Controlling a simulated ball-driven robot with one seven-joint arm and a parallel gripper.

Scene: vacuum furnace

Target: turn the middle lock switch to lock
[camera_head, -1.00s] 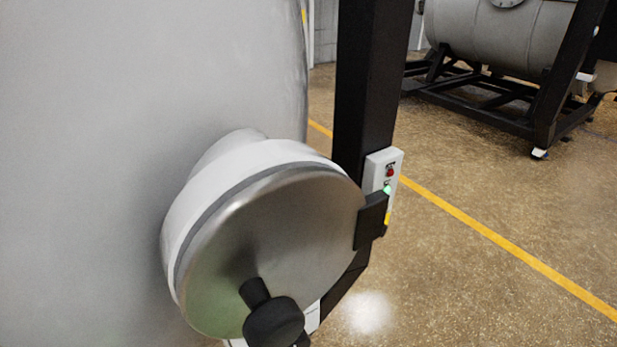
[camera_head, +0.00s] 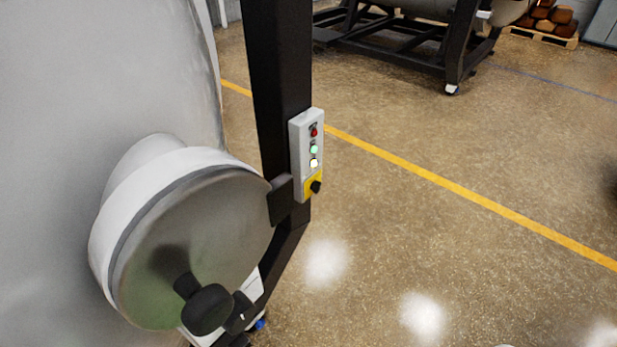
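A narrow grey control box (camera_head: 307,150) is fixed to the black upright post. From top to bottom it has a red button (camera_head: 314,131), a lit green one (camera_head: 314,149), a lit white one (camera_head: 313,163) and a black rotary switch (camera_head: 316,186) on a yellow plate. The frames do not show which way the switch is turned, and no label can be read. A round metal door (camera_head: 215,235) with a black knob (camera_head: 208,308) closes the port on the grey vessel to the left. My gripper is not in view.
The black post (camera_head: 280,80) stands right of the grey vessel (camera_head: 60,90). A black bracket (camera_head: 281,199) sits between door rim and box. Open floor with a yellow line (camera_head: 450,185) lies to the right. Another furnace frame (camera_head: 400,55) and a loaded pallet (camera_head: 543,35) stand behind.

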